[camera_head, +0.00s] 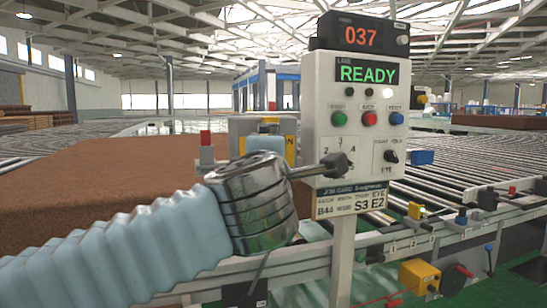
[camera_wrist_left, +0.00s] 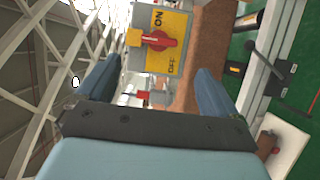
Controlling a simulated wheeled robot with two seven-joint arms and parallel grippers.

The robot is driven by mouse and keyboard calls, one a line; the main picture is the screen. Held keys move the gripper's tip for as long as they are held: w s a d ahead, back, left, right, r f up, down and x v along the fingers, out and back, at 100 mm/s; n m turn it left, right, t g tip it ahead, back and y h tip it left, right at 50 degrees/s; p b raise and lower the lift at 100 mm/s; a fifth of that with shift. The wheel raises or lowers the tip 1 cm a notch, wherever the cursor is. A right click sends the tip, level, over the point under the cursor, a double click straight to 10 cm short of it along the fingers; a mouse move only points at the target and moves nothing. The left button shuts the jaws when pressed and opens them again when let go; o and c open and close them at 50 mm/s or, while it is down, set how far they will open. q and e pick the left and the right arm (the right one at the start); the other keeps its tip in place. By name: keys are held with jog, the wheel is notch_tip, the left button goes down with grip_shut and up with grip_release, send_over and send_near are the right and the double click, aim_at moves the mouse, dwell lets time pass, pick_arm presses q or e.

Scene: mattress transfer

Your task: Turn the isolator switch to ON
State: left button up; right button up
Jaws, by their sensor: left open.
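The isolator switch is a yellow plate with a red handle (camera_wrist_left: 158,41) in the left wrist view. ON is printed above the handle and OFF below it; the handle lies crosswise between the two words. In the head view part of the yellow plate (camera_head: 290,148) shows behind my left arm, its handle hidden. My left gripper (camera_wrist_left: 158,68) is open and empty, its two blue fingers spread with the plate ahead between them. No contact with the handle shows. My right gripper is in neither view.
A control panel (camera_head: 325,105) reading READY stands on a post beside my left arm. A dark knob (camera_head: 335,166) sits on its front. A brown mattress (camera_head: 100,180) lies on the left, and a roller conveyor (camera_head: 460,170) runs on the right.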

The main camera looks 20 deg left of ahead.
pick_arm(q)
jog(key=v, duration=0.2)
jog(key=shift+s, duration=0.4)
jog(key=w+d+f+m+g+h, duration=0.15)
jog(key=w+f+m, duration=0.25)
jog(key=w+f, duration=0.55)
jog(key=w+d+f+m, duration=0.25)
jog(key=w+f, duration=0.35)
jog(key=f, duration=0.7)
notch_tip(320, 180, down, 22)
jog(key=m+g+h, duration=0.3)
jog(key=m, duration=0.3)
jog(key=s+f+m+g+h, duration=0.15)
jog(key=s+f+g, duration=0.25)
jog(key=f, duration=1)
jog(key=s+f+m+g+h, duration=0.1)
jog(key=s+f+g, duration=0.3)
jog(key=s+f, duration=0.5)
jog(key=s+f+m+g+h, duration=0.1)
jog(key=s+f+m+g, duration=0.2)
jog(key=s+f, duration=0.7)
jog(key=s+g, duration=0.1)
jog(key=s, duration=0.5)
jog(key=shift+a+m, duration=0.3)
